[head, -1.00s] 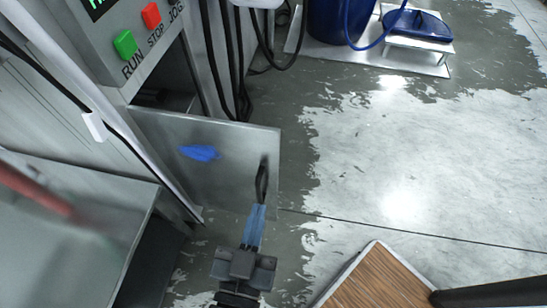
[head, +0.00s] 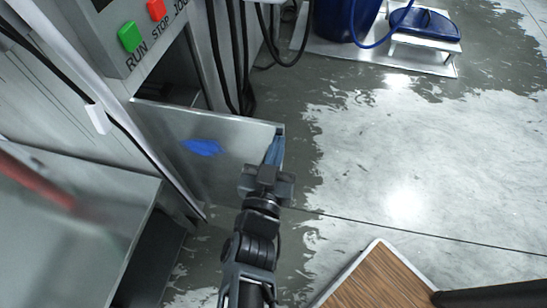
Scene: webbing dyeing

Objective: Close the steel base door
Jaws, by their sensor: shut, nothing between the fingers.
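The steel base door (head: 226,167) stands open, swung out from the front of the machine's base. It is a flat grey panel with a blue smear (head: 202,147) on its face. The dark door handle near its free edge is now hidden behind my gripper. My gripper (head: 276,146) is shut and empty, with its bluish fingers at the door's free right edge. I cannot tell whether they touch the door. The dark base opening (head: 185,85) shows partly behind the door's top edge.
The control panel with a green RUN button (head: 129,36) and a red STOP button (head: 156,9) is above. Black cables (head: 240,75) hang behind the door. A steel table (head: 75,215) is at left, a wooden board (head: 375,280) at lower right. Wet floor (head: 410,170) at right is open.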

